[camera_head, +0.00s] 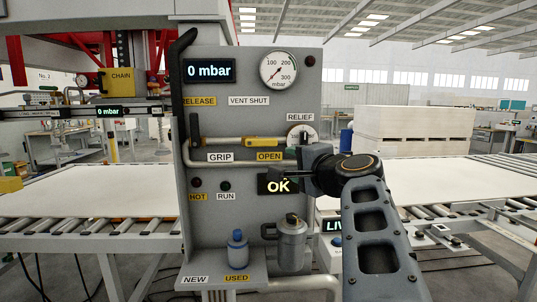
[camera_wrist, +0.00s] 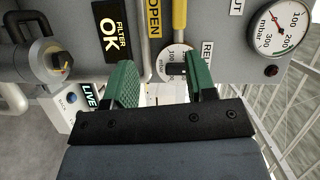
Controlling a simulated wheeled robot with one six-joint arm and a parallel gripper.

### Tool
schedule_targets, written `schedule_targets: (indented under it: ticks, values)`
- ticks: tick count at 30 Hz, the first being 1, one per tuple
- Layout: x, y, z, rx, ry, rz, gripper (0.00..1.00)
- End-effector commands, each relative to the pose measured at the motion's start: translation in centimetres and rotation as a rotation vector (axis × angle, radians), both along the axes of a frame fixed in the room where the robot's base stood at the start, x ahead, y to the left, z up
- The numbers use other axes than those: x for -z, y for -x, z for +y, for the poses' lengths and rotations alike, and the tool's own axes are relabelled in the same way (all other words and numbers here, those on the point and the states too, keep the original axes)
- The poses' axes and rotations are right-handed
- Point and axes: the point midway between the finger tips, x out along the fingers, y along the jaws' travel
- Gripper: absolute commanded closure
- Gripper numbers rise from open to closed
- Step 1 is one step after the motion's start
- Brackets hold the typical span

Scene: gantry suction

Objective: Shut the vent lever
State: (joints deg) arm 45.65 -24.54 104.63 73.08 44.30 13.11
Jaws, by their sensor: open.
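The vent lever appears to be the yellow-sleeved bar (camera_head: 262,142) lying horizontally across the grey panel. It sits above the yellow OPEN label (camera_head: 269,156) and below the VENT SHUT label (camera_head: 249,101). In the wrist view its yellow part (camera_wrist: 180,14) enters from the top edge. My gripper (camera_head: 303,152) is at the panel's right side, near the lever's right end. In the wrist view its green fingers (camera_wrist: 162,70) are spread apart with nothing between them. The lever's end lies ahead of the fingertips. The arm hides part of the panel.
The round relief dial (camera_head: 301,134) is close to my gripper, with the pressure gauge (camera_head: 279,71) above. The OK display (camera_head: 277,185) and a grey canister (camera_head: 291,243) are below. A black upright handle (camera_head: 195,129) stands at left. Roller conveyors flank the panel.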

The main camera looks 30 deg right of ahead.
Motion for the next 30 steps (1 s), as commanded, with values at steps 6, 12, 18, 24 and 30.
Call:
schedule_targets:
  ticks: [6,12,18,24,30]
  values:
    - [-2.2,-0.8,0.2,-0.003,-0.098,-0.087,0.49]
    - [-2.1,-4.0,0.0,-0.005,-0.104,-0.083,0.49]
    - [-2.1,-7.9,-0.1,-0.005,-0.103,-0.082,0.49]
    - [-2.1,-11.1,-0.3,-0.003,-0.102,-0.082,0.49]
    - [-2.0,-13.0,-0.5,-0.002,-0.1,-0.083,0.49]
